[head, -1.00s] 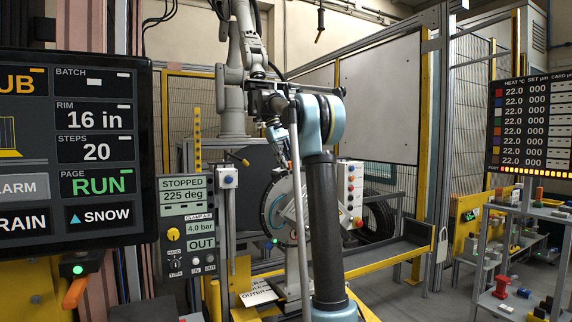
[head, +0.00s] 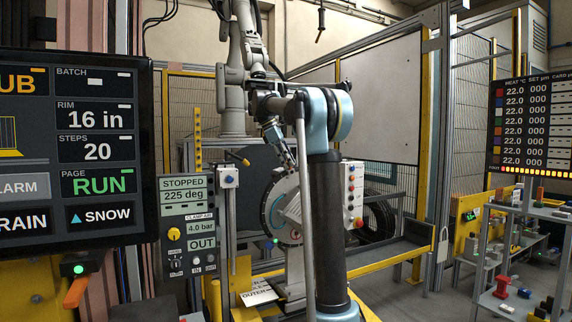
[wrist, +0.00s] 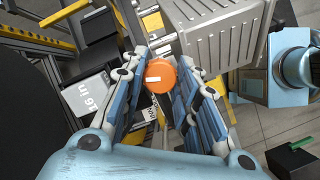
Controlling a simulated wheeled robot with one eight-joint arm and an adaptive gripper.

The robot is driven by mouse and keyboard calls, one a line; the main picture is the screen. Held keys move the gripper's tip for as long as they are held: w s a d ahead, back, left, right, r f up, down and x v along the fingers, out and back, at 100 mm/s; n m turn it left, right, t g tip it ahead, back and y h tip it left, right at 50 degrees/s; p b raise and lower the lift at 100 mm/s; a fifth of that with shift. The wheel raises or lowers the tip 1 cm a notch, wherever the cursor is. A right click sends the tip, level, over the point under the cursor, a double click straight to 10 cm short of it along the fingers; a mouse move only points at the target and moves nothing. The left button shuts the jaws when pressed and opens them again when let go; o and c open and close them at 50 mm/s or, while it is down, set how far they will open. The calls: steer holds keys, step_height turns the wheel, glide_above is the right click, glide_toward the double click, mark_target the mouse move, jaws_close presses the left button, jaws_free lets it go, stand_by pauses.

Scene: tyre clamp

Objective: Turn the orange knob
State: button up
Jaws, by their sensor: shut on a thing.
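The orange knob (wrist: 161,73) is a round disc with a short white mark on its face. In the wrist view it sits between the fingertips of my gripper (wrist: 160,76). The blue and grey fingers are shut on its sides. In the head view my gripper (head: 287,158) points down and to the right, in front of the tyre machine's round plate. The knob cannot be made out there.
A button box (head: 352,195) stands just right of my gripper. A control panel (head: 188,228) reading STOPPED, 225 deg, is at left. A grey ribbed housing (wrist: 215,38) lies close beyond the fingers in the wrist view. A cluttered shelf (head: 520,250) stands at right.

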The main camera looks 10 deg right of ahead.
steer(key=shift+n, duration=0.4)
steer(key=o, duration=1.1)
steer(key=shift+c, duration=0.2)
steer(key=v, duration=1.2)
steer(key=shift+s+f, duration=0.15)
